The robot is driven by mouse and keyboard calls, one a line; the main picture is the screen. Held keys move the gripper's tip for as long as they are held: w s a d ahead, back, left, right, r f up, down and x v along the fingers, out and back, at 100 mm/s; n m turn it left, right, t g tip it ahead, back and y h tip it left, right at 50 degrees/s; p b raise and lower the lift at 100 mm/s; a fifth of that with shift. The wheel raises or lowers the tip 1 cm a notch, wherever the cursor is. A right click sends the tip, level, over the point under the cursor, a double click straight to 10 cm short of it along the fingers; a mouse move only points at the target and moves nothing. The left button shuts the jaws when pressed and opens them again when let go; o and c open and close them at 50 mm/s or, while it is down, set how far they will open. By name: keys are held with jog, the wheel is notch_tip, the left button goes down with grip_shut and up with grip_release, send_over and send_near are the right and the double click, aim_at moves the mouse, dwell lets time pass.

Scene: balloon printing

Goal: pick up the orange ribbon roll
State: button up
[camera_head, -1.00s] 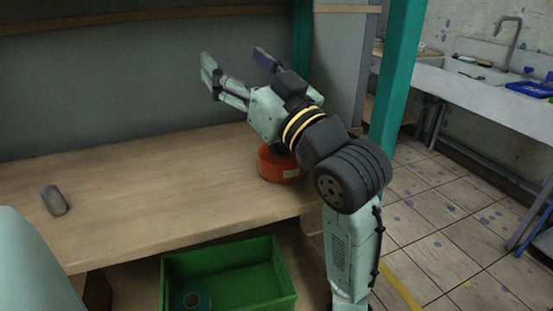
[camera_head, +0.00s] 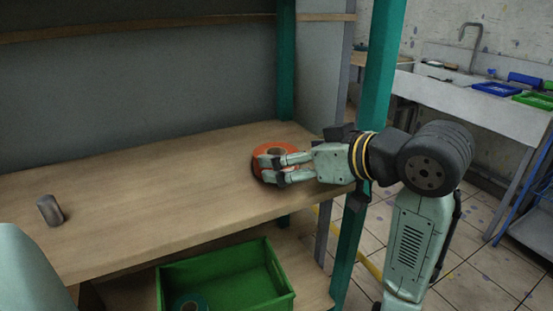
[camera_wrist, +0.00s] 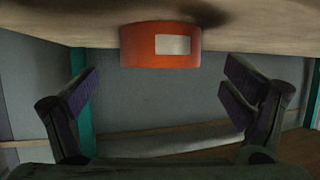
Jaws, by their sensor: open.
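The orange ribbon roll (camera_head: 258,160) lies on the wooden shelf near its right end, with its hole facing up. It also shows in the wrist view (camera_wrist: 138,48), upside down, with a white label on its side. My gripper (camera_head: 270,168) is open and reaches in from the right at the roll. In the wrist view my gripper's two fingers (camera_wrist: 162,97) are spread wide, one to each side of the roll's width, with a gap on both sides. Part of the roll is hidden behind the fingers in the head view.
A grey cylinder (camera_head: 50,209) stands on the left of the wooden shelf (camera_head: 160,200). A green crate (camera_head: 225,282) with a teal roll (camera_head: 188,301) in it sits below. A teal post (camera_head: 372,100) stands close to my arm. The shelf's middle is clear.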

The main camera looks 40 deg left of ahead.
aim_at(271, 148)
jog(key=p+x, duration=0.1)
jog(key=x, duration=0.4)
jog(key=shift+r, duration=0.15)
jog(key=shift+c, duration=0.6)
jog(key=c, duration=1.3)
